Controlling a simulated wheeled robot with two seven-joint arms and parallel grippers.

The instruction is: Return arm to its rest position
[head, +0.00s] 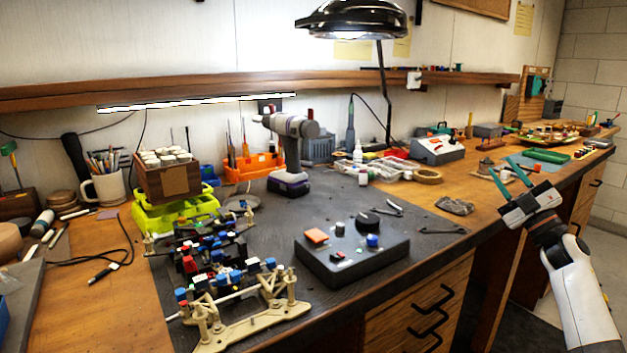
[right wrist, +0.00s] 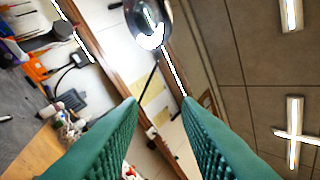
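My right gripper (head: 510,173) is at the right side of the head view, raised at the bench's front edge, with its arm coming up from the lower right. Its two teal fingers are spread apart with nothing between them. In the right wrist view the same fingers (right wrist: 160,112) are apart and empty, pointing toward the wall, lamp and ceiling. My left gripper is not in either view.
A black lamp (head: 355,18) hangs above. Open floor (head: 600,250) lies at the right.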

